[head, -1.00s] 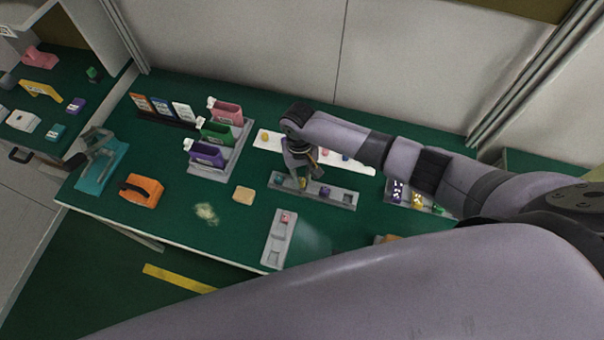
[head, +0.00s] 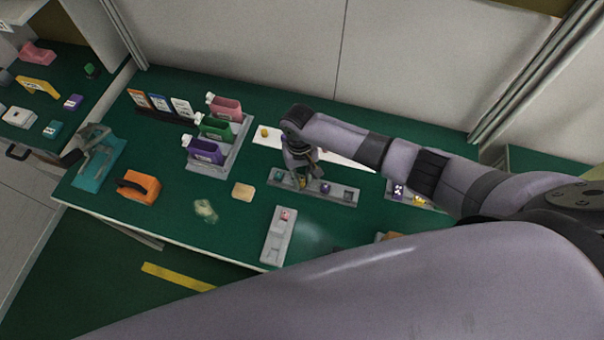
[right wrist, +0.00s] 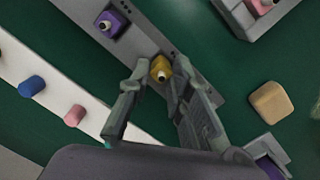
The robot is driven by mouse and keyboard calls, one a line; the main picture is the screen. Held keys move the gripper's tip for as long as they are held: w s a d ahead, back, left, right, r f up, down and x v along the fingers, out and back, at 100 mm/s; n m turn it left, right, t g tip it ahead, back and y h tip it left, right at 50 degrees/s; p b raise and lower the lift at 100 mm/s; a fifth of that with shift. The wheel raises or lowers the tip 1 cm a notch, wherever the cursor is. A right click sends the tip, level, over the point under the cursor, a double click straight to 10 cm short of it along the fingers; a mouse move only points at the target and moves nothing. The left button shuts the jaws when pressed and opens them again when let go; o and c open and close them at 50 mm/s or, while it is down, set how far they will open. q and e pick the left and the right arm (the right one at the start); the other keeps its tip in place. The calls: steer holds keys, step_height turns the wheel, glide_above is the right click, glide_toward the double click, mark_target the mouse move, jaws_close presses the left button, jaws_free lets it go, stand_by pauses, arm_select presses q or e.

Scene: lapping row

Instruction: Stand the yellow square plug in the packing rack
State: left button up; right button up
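A yellow square plug (head: 303,183) is at a long grey rack (head: 335,200), in line between a teal plug and a purple plug (head: 325,190). In the right wrist view the yellow plug (right wrist: 161,68) lies between the two fingertips of my right gripper (right wrist: 158,75), over the rack (right wrist: 140,45). The fingers are close to its sides; whether they press on it cannot be told. How deep it sits is hidden. The right gripper (head: 303,176) points down in the head view. My left gripper is not in view. No label shows which rack is the packing rack.
A shorter grey rack (head: 272,250) holds a pink plug. A white strip (head: 340,158) with loose plugs lies behind. Purple, green and pink bottles stand left in a grey holder (head: 232,155). A tan block (head: 243,192) and an orange item (head: 138,187) lie in front.

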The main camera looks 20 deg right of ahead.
steer(key=o, duration=0.5)
steer(key=shift+w+r, duration=0.1)
steer(key=shift+r, duration=0.05)
step_height(320, 180, up, 12)
steer(key=w, duration=0.1)
steer(key=shift+w, duration=0.15)
steer(key=shift+f, duration=0.2)
stand_by(0.5)
